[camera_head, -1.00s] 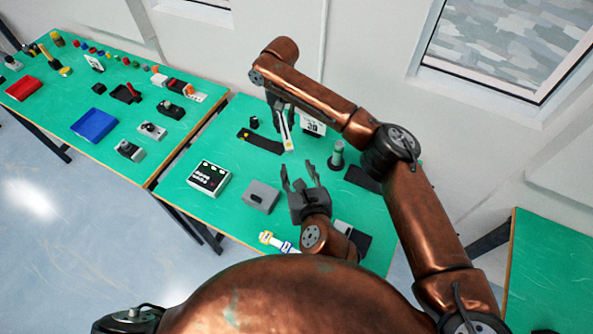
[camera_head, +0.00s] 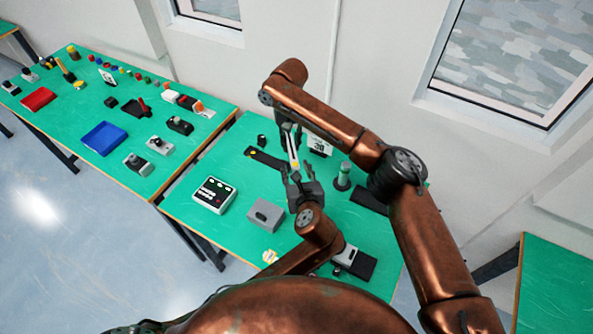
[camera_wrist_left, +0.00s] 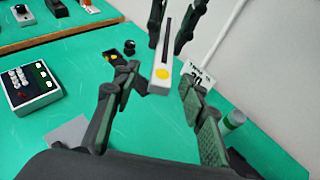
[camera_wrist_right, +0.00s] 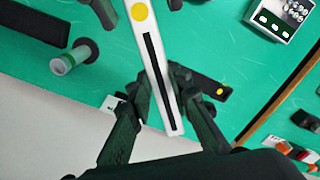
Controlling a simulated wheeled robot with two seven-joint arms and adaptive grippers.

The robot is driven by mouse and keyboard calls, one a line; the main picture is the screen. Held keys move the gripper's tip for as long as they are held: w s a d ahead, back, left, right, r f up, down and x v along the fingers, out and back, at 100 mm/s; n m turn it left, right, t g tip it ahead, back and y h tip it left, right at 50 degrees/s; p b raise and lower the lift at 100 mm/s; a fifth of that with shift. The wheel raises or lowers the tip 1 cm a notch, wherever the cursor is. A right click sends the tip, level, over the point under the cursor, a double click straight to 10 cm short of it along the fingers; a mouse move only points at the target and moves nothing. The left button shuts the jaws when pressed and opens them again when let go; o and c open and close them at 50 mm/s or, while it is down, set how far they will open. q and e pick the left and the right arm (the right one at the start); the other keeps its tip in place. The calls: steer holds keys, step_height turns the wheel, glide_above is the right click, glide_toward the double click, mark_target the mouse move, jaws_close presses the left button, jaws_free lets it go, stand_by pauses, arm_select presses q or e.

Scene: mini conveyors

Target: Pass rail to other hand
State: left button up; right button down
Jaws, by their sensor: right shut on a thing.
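The rail (camera_head: 294,157) is a white bar with a black slot and a yellow dot at one end. My right gripper (camera_head: 289,131) is shut on it and holds it above the table, the yellow-dot end pointing toward my left gripper (camera_head: 297,177). In the right wrist view the rail (camera_wrist_right: 154,70) runs out from between the right fingers (camera_wrist_right: 165,100). In the left wrist view the dotted end of the rail (camera_wrist_left: 161,82) lies between or just beyond the spread left fingers (camera_wrist_left: 158,95). The left gripper is open; contact with the rail cannot be told.
On the green table (camera_head: 185,212) are a white control box (camera_head: 214,195), a grey block (camera_head: 265,215), a black strip (camera_head: 264,157), a sign (camera_head: 320,145) and a green-and-white cylinder (camera_head: 343,177). Another table at left holds a blue tray (camera_head: 103,138) and several parts.

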arm_select(q)
steer(key=shift+c, duration=0.6)
jaws_close()
arm_select(e)
steer(key=c, duration=1.7)
jaws_free()
